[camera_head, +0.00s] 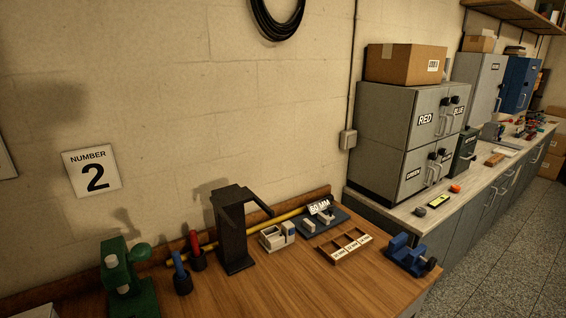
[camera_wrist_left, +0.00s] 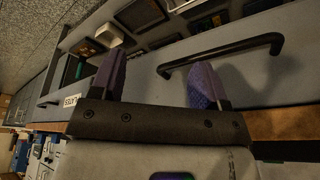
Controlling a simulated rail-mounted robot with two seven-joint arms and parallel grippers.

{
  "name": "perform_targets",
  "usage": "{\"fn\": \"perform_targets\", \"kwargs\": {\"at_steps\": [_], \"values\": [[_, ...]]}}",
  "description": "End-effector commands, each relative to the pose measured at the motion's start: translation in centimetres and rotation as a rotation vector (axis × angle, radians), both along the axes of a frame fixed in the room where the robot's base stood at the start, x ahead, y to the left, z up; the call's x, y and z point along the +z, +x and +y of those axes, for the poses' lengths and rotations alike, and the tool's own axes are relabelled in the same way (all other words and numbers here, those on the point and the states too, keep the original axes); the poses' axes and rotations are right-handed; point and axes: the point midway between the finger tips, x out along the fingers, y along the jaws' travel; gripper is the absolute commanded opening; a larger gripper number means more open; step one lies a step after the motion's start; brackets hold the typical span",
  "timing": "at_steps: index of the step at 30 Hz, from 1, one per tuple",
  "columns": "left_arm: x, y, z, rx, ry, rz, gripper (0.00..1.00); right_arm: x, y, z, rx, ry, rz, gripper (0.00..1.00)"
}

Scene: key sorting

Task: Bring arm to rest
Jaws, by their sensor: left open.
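My left gripper (camera_wrist_left: 160,85) shows in the left wrist view with its two purple-padded fingers spread apart and nothing between them. Beyond the fingertips is a grey drawer-like front with a black bar handle (camera_wrist_left: 222,56). The handle is beyond and to the right of the gap between the fingers, and the fingers are not closed around it. Neither of my grippers shows in the head view. My right gripper is in no view.
The wooden bench (camera_head: 230,290) holds a black stand (camera_head: 235,235), a green tool (camera_head: 122,280), a labelled wooden tray (camera_head: 345,246) and a blue vise (camera_head: 408,256). Grey labelled cabinets (camera_head: 375,140) stand on the counter at right. Grey floor (camera_head: 505,245) is clear.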

Motion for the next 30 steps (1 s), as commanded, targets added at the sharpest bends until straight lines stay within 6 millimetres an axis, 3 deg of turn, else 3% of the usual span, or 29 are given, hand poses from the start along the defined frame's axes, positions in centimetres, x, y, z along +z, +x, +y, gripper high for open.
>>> {"fn": "perform_targets", "kwargs": {"at_steps": [1,15,21,30], "values": [[2.0,0.1,-0.1,-0.001,-0.002,-0.003,0.69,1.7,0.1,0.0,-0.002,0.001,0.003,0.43],[11.8,0.2,-0.2,-0.007,-0.006,-0.005,0.69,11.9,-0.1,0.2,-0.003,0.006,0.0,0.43],[13.8,0.2,-0.2,-0.007,-0.006,-0.005,0.69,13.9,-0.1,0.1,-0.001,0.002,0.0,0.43],[14.1,0.2,-0.2,-0.007,-0.006,-0.005,0.69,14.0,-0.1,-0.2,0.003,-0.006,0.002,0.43]]}}
